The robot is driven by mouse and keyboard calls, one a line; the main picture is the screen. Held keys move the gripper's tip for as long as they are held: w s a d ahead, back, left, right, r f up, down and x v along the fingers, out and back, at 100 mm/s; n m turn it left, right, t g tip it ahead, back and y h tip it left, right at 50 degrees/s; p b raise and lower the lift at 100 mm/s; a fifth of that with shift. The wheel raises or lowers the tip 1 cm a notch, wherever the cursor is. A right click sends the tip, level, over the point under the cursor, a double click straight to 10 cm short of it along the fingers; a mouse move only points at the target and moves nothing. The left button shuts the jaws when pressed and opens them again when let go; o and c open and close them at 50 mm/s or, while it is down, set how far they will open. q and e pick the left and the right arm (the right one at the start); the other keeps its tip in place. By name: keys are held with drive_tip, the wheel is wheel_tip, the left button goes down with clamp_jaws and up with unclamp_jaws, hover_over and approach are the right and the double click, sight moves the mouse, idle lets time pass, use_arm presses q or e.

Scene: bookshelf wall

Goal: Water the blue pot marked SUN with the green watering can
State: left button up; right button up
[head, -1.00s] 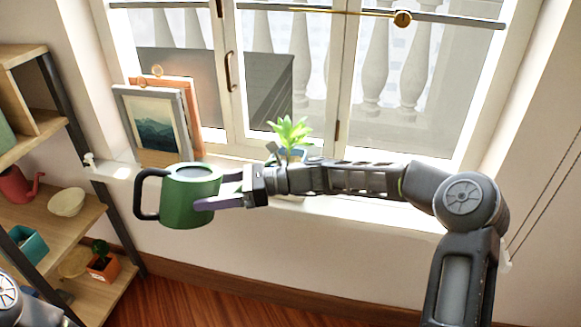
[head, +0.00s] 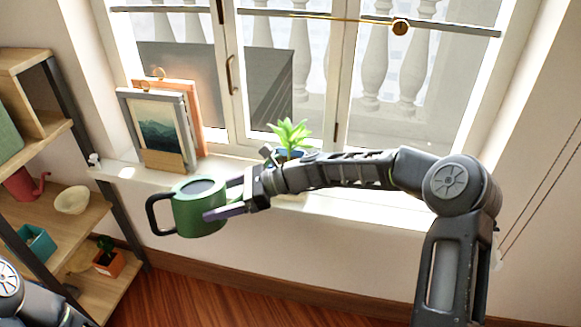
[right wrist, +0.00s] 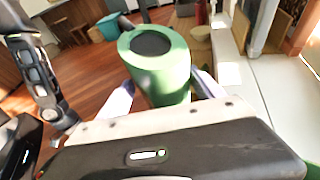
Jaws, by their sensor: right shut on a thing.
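The green watering can (head: 199,210) with a black handle is held in my right gripper (head: 232,201), in front of the windowsill and above the floor. The can is tilted a little in the head view. In the right wrist view the can (right wrist: 165,75) sits between the two fingers of the gripper (right wrist: 160,95). A leafy green plant (head: 290,132) stands on the sill in a blue pot (head: 287,155), partly hidden behind my right arm. No marking on this pot can be read. My left gripper is out of view; only part of my left arm shows at the lower left.
Framed pictures (head: 160,130) lean on the sill (head: 352,208) at the left. A wooden shelf (head: 62,225) on the left holds a red can (head: 22,184), a cream bowl (head: 72,200), a teal pot (head: 36,245) and an orange pot (head: 109,263). The right sill is clear.

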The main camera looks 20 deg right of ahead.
sight(218, 189)
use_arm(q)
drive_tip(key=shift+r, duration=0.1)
use_arm(e)
drive_tip(key=shift+a+r, duration=0.15)
drive_tip(key=shift+r, duration=0.05)
drive_tip(key=a+r+p, duration=0.1)
drive_tip(key=a, duration=0.1)
drive_tip(key=s+a+r+p, duration=0.1)
drive_tip(key=a, duration=0.1)
drive_tip(key=a+r+p, duration=0.1)
drive_tip(key=a, duration=0.1)
drive_tip(key=shift+s+r, duration=0.2)
drive_tip(key=shift+s+a+r, duration=0.15)
drive_tip(key=shift+a+r, duration=0.1)
drive_tip(key=shift+a, duration=0.5)
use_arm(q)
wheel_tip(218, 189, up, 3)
